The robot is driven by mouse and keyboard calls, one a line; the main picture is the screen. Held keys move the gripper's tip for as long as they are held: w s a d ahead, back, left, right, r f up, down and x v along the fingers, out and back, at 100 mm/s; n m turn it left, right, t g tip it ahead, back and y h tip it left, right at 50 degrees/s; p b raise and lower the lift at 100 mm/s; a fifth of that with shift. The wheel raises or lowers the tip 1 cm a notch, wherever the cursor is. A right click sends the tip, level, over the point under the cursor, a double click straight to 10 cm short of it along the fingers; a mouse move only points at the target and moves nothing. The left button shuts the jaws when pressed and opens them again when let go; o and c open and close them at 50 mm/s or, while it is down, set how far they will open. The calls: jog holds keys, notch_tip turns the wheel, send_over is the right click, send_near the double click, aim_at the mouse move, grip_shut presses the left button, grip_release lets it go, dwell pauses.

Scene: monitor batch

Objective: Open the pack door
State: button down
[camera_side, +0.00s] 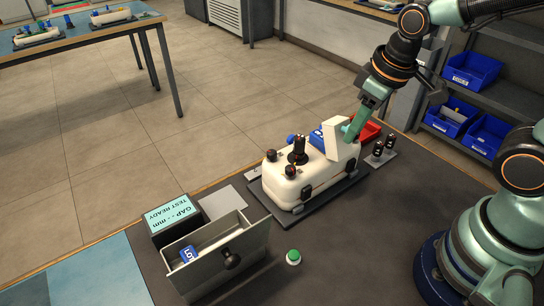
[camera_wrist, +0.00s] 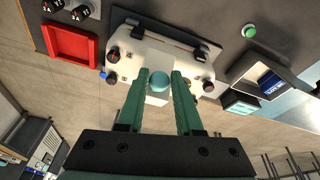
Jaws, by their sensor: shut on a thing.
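The white monitor unit (camera_side: 300,180) sits on a dark base plate, with several dark knobs on it. A white flap (camera_side: 334,140), which looks like the pack door, stands up at its right end. My gripper (camera_side: 351,131) reaches down from the upper right to the flap's edge. In the wrist view my gripper (camera_wrist: 160,73) has its green fingers either side of a white block with a round teal face (camera_wrist: 159,80). It is shut on this piece, apparently part of the flap. The fingers hide part of the unit (camera_wrist: 195,70).
A grey drawer-like bin (camera_side: 258,240) with a dark knob holds a blue pack (camera_side: 188,254). A black box with a teal display (camera_side: 173,214) stands behind it. A green button (camera_side: 293,257) lies in front. A red tray (camera_side: 371,131) and a plate with black parts (camera_side: 379,158) are close right.

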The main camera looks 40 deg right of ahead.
jog(key=shift+s+a+f, duration=0.15)
jog(key=shift+s+f, duration=0.2)
jog(key=shift+s, duration=0.25)
jog(key=c, duration=0.6)
grip_release()
jog(key=shift+w+r, duration=0.1)
jog(key=shift+r, duration=0.1)
jog(key=v, duration=1.1)
jog(key=shift+r, duration=0.4)
